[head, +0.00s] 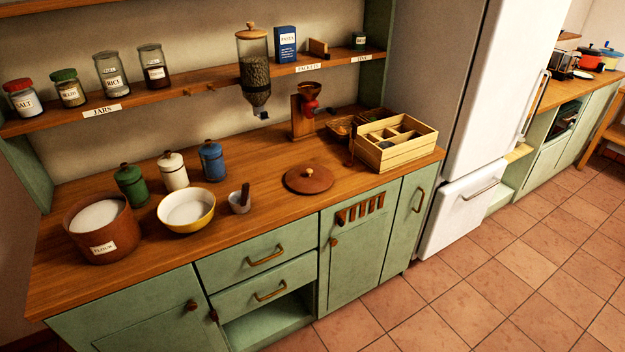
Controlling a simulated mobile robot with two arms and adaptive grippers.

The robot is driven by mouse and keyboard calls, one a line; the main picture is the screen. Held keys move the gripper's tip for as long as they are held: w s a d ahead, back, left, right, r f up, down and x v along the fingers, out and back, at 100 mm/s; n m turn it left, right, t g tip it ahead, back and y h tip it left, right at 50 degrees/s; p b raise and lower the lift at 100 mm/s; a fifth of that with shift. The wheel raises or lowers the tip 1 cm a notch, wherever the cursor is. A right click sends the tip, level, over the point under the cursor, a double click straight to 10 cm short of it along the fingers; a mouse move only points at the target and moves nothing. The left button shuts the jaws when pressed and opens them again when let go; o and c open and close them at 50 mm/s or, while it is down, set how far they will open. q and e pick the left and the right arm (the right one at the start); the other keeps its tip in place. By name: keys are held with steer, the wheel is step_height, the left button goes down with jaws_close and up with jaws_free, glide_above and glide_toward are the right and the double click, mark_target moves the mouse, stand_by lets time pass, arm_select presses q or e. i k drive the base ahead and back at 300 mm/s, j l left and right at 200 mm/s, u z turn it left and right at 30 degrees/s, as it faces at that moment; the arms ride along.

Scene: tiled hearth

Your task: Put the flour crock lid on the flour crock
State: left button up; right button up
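The flour crock (92,239) is a round brown pot with a "FLOUR" label. It stands at the left end of the wooden worktop, open at the top, with white flour inside. The lid (300,182) is a flat round brown disc with a small knob. It lies on the worktop near the front edge, right of the middle and well apart from the crock. Neither of my grippers shows in the head view.
A wooden divided box (425,155) is at the right. A hopper dispenser (254,85) hangs above.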

mark_target(307, 178)
steer(key=i+l+u, duration=0.65)
steer(key=l, duration=0.2)
